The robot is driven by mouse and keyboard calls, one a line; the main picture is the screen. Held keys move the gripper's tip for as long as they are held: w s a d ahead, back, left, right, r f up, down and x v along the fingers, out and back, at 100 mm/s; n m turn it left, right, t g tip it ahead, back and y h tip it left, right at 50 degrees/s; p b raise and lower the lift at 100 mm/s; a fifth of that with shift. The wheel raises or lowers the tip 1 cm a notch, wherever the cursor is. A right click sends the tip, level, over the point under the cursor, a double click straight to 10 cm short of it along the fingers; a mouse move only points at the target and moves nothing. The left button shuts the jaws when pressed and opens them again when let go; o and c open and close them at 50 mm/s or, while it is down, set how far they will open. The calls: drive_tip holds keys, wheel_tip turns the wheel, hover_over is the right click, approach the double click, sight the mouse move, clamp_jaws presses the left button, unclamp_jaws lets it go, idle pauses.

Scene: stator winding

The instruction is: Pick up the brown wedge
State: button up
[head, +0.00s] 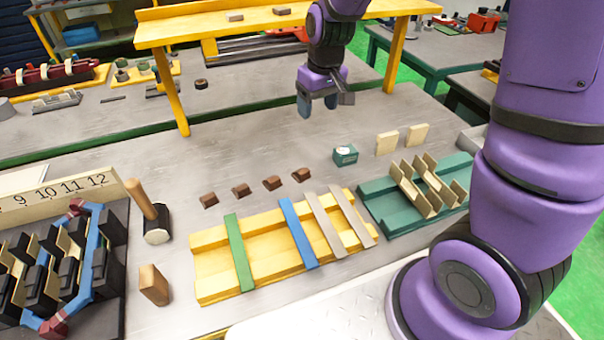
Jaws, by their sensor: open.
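Several small brown wedges stand in a slanting row on the grey bench behind the yellow tray: the leftmost brown wedge (209,200), a second brown wedge (241,190), a third brown wedge (272,183) and the rightmost brown wedge (301,175). They look alike, so I cannot tell which one the task means. My gripper (318,103) hangs in the air behind and above the rightmost wedge, pointing down. It is open and empty, apart from all the wedges.
The yellow tray (215,290) carries green, blue and grey strips. A green box (345,156) stands right of the wedges, near a green tray (378,190) with tan pieces. A mallet (150,212) stands left. A yellow shelf (270,24) spans the back.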

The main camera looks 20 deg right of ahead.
drive_tip(key=w+a+f+g, duration=0.1)
drive_tip(key=w+a+f, duration=0.15)
drive_tip(key=f, duration=0.75)
hover_over(304, 171)
drive_tip(key=shift+n+h, duration=0.3)
drive_tip(key=shift+n, duration=0.1)
drive_tip(key=f, duration=0.7)
drive_tip(key=shift+w+d, duration=0.1)
drive_tip(key=shift+w, duration=0.1)
drive_tip(key=shift+s+f, duration=0.15)
drive_tip(key=shift+f, duration=3.05)
drive_tip(key=c, duration=1)
